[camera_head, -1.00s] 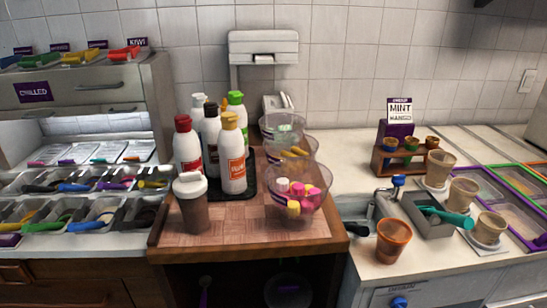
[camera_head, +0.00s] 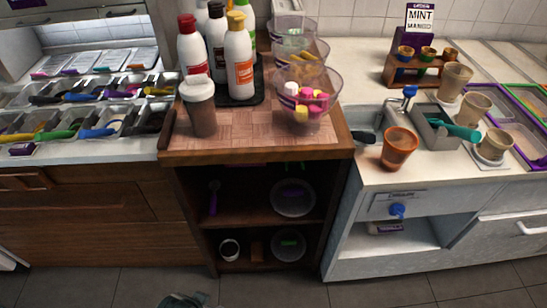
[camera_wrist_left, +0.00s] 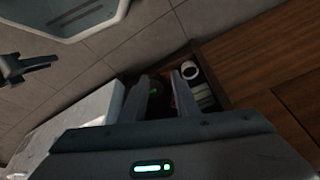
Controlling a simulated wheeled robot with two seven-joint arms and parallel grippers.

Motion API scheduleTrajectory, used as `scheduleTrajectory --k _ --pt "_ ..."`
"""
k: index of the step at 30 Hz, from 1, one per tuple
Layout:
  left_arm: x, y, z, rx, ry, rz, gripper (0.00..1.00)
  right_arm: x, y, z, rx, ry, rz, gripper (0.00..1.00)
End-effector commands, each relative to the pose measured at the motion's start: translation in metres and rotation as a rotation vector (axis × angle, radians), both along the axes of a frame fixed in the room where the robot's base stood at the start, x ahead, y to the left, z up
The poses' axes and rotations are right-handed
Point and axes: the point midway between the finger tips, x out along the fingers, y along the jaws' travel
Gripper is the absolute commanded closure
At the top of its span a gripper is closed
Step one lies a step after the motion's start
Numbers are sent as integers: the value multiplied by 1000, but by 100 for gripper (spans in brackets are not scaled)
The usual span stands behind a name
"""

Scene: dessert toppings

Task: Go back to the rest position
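My left gripper (camera_wrist_left: 164,92) shows in the left wrist view with its two fingers apart and nothing held between them. It hangs low, in front of the dark cabinet with its open shelves. In the head view, only a small dark part, which looks like mine, shows at the bottom edge; neither gripper can be made out there.
The wooden counter (camera_head: 255,140) holds bottles, a lidded cup (camera_head: 201,108) and stacked glass bowls (camera_head: 307,95). Topping trays stand left. An orange cup (camera_head: 398,148) and several paper cups stand on the right counter. Open shelves (camera_head: 255,228) lie below. The grey floor (camera_head: 100,288) in front looks clear.

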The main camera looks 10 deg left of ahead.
Motion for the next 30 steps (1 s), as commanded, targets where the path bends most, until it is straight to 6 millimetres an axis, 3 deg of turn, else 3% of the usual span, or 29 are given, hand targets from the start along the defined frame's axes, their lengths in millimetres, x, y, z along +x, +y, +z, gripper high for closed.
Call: scheduleTrajectory --k 5,10,18,24,30 --pt "12 -6 -50 -10 -16 -5 72 1 1 1 2 -5 0 69" --pt "19 -13 -115 -23 -44 -12 72 2 2 2 4 -12 2 69" --pt "8 -21 -208 -45 -92 -23 72 3 3 3 6 -20 3 69" --pt "-7 -24 -248 -56 -121 -29 72 3 4 3 8 -25 3 69" --pt "-12 -24 -261 -59 -133 -31 72 4 4 3 8 -27 3 69"
